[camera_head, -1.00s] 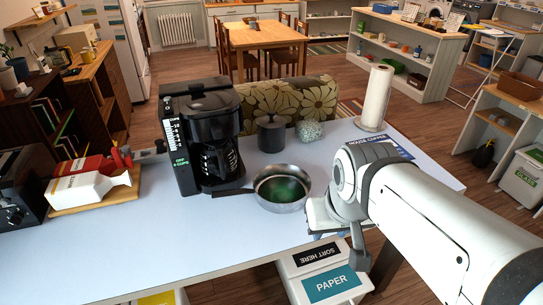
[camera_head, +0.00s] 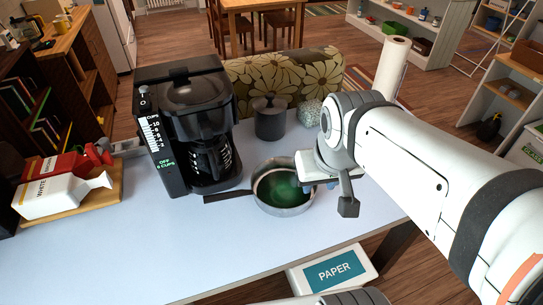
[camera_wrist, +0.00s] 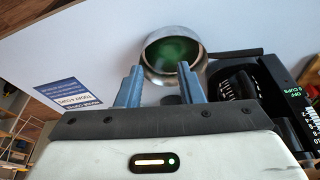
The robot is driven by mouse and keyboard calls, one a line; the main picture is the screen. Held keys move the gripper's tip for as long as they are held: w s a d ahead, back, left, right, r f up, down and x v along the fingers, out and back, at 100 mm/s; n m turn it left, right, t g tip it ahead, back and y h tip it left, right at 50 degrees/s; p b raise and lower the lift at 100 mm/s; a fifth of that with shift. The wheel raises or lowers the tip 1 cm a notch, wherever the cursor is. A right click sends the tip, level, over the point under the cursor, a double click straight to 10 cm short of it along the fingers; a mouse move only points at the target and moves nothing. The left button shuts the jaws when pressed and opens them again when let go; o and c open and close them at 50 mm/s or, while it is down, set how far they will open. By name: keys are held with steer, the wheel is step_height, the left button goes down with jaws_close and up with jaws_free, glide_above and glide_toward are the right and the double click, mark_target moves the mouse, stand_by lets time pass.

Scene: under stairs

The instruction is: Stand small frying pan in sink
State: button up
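The small frying pan (camera_head: 284,203) is a grey metal pan with a green inside, standing upright on the light table, its dark handle pointing left in the head view. In the wrist view the pan (camera_wrist: 172,84) lies just beyond my fingers, its handle pointing right. My gripper (camera_wrist: 159,68) is open and empty, with two blue-grey fingers apart. In the head view my gripper (camera_head: 318,184) is at the pan's right rim, mostly hidden by my own wrist; I cannot tell whether it touches. No sink is in view.
A black coffee maker (camera_head: 188,120) stands behind the handle. A dark lidded pot (camera_head: 270,120), a speckled round object (camera_head: 312,113) and a paper towel roll (camera_head: 391,65) stand behind. The table's front left (camera_head: 120,250) is clear.

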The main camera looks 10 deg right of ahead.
steer(key=w+d+f+g, duration=0.1)
steer(key=w+d+f, duration=0.1)
steer(key=w+f, duration=0.2)
steer(key=w+d+f+n+g, duration=0.1)
steer(key=w+d+f, duration=0.1)
steer(key=w+f, duration=0.3)
steer(key=w+d+f+n+g+y+b, duration=0.1)
steer(key=w+f, duration=0.4)
steer(key=w, duration=0.6)
steer(key=shift+w+d+f+g, duration=0.15)
steer(key=shift+d+g, duration=0.15)
steer(key=shift+d, duration=0.5)
steer(key=f, duration=0.2)
steer(key=f+p, duration=0.1)
steer(key=f, duration=0.2)
steer(key=f+p, duration=0.1)
steer(key=f, duration=0.2)
steer(key=shift+a, duration=0.3)
steer(key=shift+c, duration=0.3)
jaws_close()
